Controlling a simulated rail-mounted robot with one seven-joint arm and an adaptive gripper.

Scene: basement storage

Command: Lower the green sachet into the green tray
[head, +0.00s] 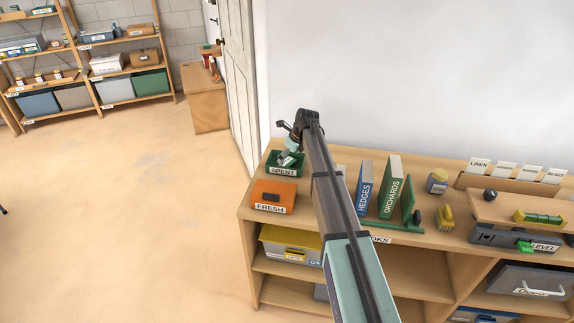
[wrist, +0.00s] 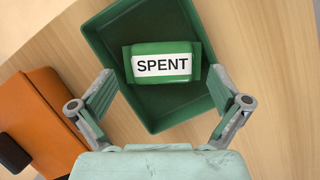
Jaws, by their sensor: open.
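The green sachet (wrist: 165,47), with a white label reading SPENT, lies inside the green tray (wrist: 150,115) in the wrist view. It rests across the tray's interior, apart from both fingers. My gripper (wrist: 160,116) is open, its two fingers spread either side of the tray's near part, with nothing between the tips. In the head view my gripper (head: 287,157) is over the green tray (head: 272,162), which stands at the left end of the shelf top with a SPENT label on its front. The sachet is hard to make out there behind my gripper.
An orange box (head: 274,194) labelled FRESH stands just in front of the tray; it also shows in the wrist view (wrist: 42,118). Books (head: 391,187), a jar (head: 437,181) and a yellow item (head: 445,217) stand further right. Bare shelf top lies right of the tray.

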